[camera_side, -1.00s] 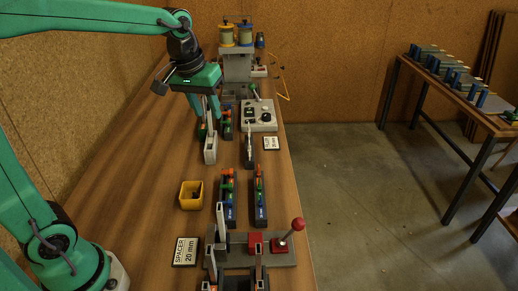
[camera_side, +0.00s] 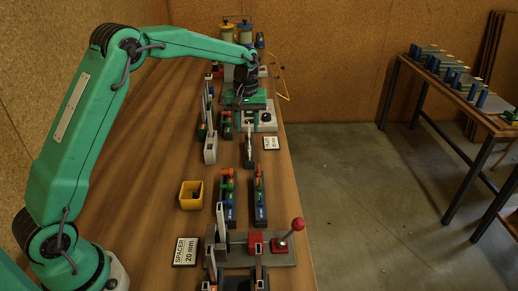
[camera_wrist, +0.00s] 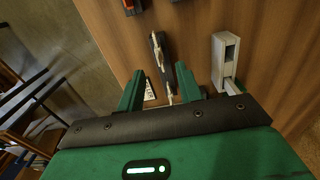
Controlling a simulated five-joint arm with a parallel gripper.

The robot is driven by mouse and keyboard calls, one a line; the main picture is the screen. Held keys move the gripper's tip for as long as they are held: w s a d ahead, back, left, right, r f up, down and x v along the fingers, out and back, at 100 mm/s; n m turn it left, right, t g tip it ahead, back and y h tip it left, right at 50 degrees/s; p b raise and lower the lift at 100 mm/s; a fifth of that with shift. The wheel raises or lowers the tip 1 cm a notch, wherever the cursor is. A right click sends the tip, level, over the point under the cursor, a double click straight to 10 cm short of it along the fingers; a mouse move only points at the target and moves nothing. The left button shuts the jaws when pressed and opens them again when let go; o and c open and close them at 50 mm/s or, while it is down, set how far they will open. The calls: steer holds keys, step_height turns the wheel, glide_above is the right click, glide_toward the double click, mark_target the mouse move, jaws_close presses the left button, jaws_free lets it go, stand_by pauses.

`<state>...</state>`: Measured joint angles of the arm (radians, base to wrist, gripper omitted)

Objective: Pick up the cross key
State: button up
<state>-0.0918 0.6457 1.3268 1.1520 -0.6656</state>
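My gripper (camera_side: 247,113) hangs over the grey control box at the back of the bench in the side view. In the wrist view its two green fingers (camera_wrist: 159,68) are wide apart with nothing gripped. A slim dark block with a silvery metal piece (camera_wrist: 160,52) lies beyond and between the fingertips, apart from them. It also shows in the side view (camera_side: 249,150), in front of the gripper. I cannot tell whether this silvery piece is the cross key; no other piece is clearly one.
A grey upright bracket (camera_wrist: 225,58) stands right of the fingers in the wrist view. In the side view, dark racks with coloured parts (camera_side: 227,200), a yellow bin (camera_side: 191,200) and a red-knobbed lever fixture (camera_side: 296,226) stand nearer. The bench's left side is mostly clear.

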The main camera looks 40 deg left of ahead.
mark_target(249, 148)
steer(key=shift+w+a+f, duration=0.15)
steer(key=shift+w+f, duration=0.3)
steer(key=shift+f, duration=0.3)
steer(key=shift+f, duration=0.1)
steer(key=shift+f, duration=3.8)
jaws_close()
